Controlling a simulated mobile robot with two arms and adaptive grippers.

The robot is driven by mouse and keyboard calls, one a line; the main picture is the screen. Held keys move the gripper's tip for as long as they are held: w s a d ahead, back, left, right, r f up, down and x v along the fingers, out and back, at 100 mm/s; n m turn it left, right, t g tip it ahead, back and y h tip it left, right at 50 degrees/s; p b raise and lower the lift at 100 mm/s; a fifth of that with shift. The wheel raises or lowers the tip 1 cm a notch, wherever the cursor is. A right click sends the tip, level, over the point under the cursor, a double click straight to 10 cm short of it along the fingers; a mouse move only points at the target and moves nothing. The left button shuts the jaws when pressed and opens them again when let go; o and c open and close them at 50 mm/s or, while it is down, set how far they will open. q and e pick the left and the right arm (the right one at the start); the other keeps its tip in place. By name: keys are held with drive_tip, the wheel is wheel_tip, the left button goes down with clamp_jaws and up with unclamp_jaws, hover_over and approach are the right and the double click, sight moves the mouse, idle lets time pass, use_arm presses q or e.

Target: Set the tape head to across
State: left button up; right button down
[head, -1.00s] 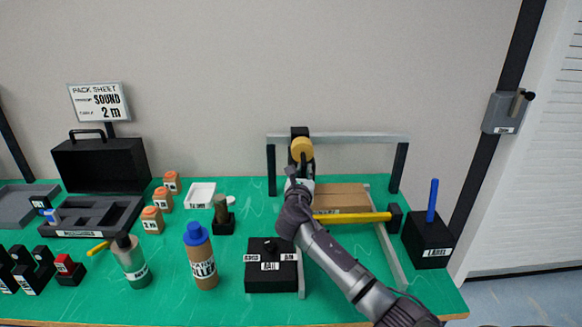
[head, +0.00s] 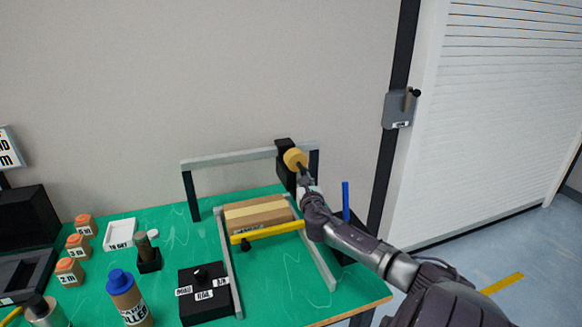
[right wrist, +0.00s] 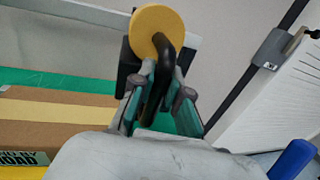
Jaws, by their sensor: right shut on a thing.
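The tape head is a black block (head: 285,152) with a yellow tape roll (head: 296,158) on the grey overhead bar (head: 232,158). It sits near the bar's right end. My right gripper (head: 304,184) is at the head, just below the roll. In the right wrist view its two fingers (right wrist: 157,100) are shut on the dark curved handle (right wrist: 160,74) under the roll (right wrist: 157,32). A cardboard carton (head: 260,222) lies below the bar, with a pale tape strip (head: 255,208) along its top. My left gripper is not in view.
A yellow bar (head: 270,232) crosses in front of the carton, between grey rails. A black box with a knob (head: 203,295) stands front left. A blue post (head: 346,198) rises behind my right arm. Bottles and small blocks stand at the left.

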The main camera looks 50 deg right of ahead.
drive_tip(key=shift+s+d, duration=0.15)
drive_tip(key=shift+d, duration=0.05)
drive_tip(key=c, duration=1.1)
unclamp_jaws()
drive_tip(key=shift+c, duration=0.2)
drive_tip(key=v, duration=1.2)
